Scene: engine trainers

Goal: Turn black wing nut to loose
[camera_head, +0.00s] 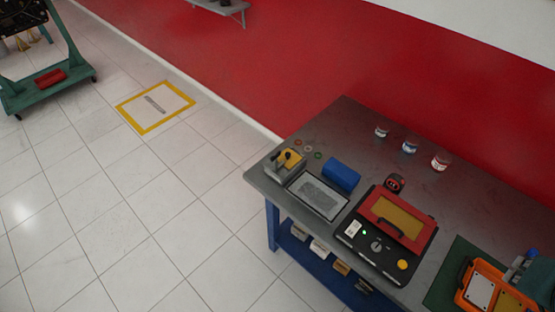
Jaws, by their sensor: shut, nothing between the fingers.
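A small grey and yellow fixture (286,168) stands at the left end of the workbench. A small black part (288,154) sits on top of it and could be the black wing nut, but it is too small to make out its wings or how it is turned. My gripper is not in view, and nothing of my arm shows near the bench.
The tiled floor (150,220) to the left is open.

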